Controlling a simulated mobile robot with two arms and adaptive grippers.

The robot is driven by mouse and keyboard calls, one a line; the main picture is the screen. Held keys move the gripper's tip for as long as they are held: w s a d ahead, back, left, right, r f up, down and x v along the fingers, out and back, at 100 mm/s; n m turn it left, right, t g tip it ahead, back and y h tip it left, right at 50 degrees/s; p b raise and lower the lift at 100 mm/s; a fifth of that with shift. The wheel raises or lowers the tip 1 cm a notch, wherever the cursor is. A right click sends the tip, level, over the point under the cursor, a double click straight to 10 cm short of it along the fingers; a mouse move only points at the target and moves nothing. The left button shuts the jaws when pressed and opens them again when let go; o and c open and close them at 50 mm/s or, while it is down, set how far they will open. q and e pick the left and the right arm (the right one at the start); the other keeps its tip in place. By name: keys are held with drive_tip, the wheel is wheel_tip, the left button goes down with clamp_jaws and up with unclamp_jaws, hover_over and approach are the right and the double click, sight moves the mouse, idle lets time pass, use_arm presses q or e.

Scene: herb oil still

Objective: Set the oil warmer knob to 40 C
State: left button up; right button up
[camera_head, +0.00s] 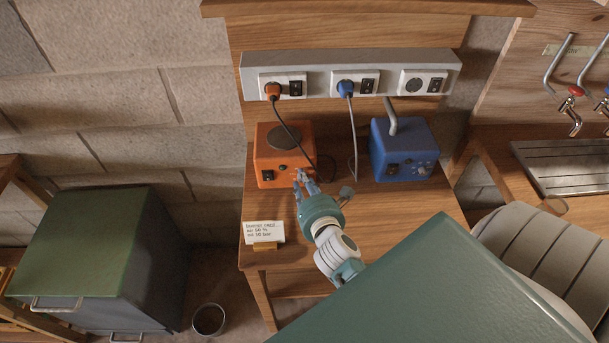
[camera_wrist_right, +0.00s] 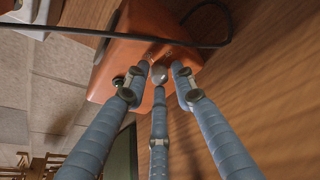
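The orange oil warmer (camera_head: 284,155) stands on the left of the wooden bench, with a dark round plate on top. My right gripper (camera_head: 301,177) is at its front face, on the right side. In the right wrist view, the three blue fingers of this gripper (camera_wrist_right: 160,78) surround a small round grey knob (camera_wrist_right: 159,74) on the orange face (camera_wrist_right: 128,55). Narrow gaps seem to show between fingertips and knob; contact is not clear. The knob's scale and setting cannot be read. My left gripper is not in view.
A blue device (camera_head: 404,150) stands right of the warmer. A power strip (camera_head: 350,72) hangs behind, with the warmer's dark cable (camera_head: 298,138) looping down at its right. A small sign (camera_head: 264,233) stands on the bench's front left. A green-topped cabinet (camera_head: 85,240) stands left.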

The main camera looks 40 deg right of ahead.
drive_tip(key=v, duration=0.7)
drive_tip(key=shift+s+r, duration=0.1)
drive_tip(key=shift+s, duration=0.15)
